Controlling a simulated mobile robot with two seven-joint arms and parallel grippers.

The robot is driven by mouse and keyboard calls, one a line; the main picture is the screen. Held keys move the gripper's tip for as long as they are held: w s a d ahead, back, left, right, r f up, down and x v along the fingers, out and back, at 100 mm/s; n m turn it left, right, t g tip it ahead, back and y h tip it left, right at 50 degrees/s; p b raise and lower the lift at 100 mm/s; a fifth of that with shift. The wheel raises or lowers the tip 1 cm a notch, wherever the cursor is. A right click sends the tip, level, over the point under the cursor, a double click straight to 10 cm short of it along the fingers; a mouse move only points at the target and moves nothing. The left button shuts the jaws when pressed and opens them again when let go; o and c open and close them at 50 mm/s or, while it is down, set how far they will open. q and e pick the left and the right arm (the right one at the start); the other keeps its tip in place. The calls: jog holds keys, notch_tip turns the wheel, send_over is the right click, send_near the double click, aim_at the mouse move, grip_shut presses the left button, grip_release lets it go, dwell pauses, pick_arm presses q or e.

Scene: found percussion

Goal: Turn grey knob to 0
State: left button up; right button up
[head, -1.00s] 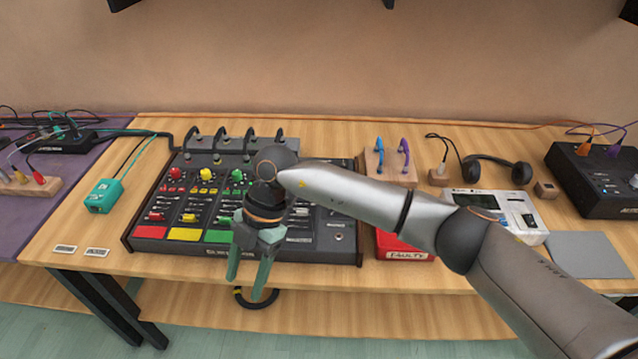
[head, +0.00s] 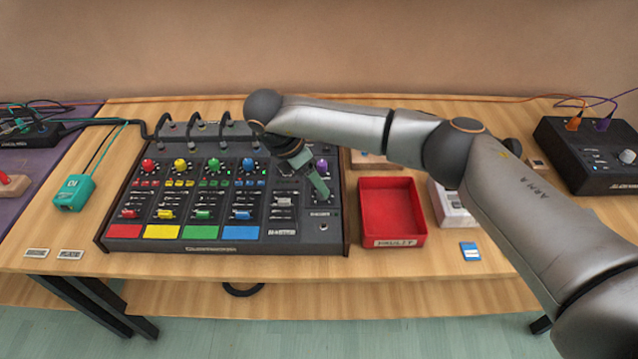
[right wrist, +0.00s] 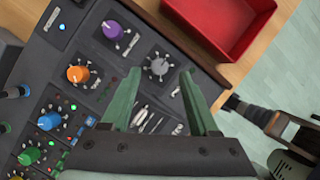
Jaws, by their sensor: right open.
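The grey knob (right wrist: 158,66) sits on a dark square plate with light dots around it, at the right end of the mixer (head: 215,247). In the right wrist view it lies between the tips of my right gripper (right wrist: 160,76), which is open with nothing between its fingers. I cannot tell the height of the tips above the panel. In the head view my right gripper (head: 318,188) points down over the mixer's right end and hides the grey knob. My left gripper is not in view.
A purple knob (right wrist: 112,29) and an orange knob (right wrist: 77,73) are close to the grey one. A red tray (head: 391,197) stands right of the mixer. A blue card (head: 469,251) lies near the front edge. A black box (head: 585,160) is at the far right.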

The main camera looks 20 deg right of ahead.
jog(key=shift+x, duration=1.7)
grip_shut()
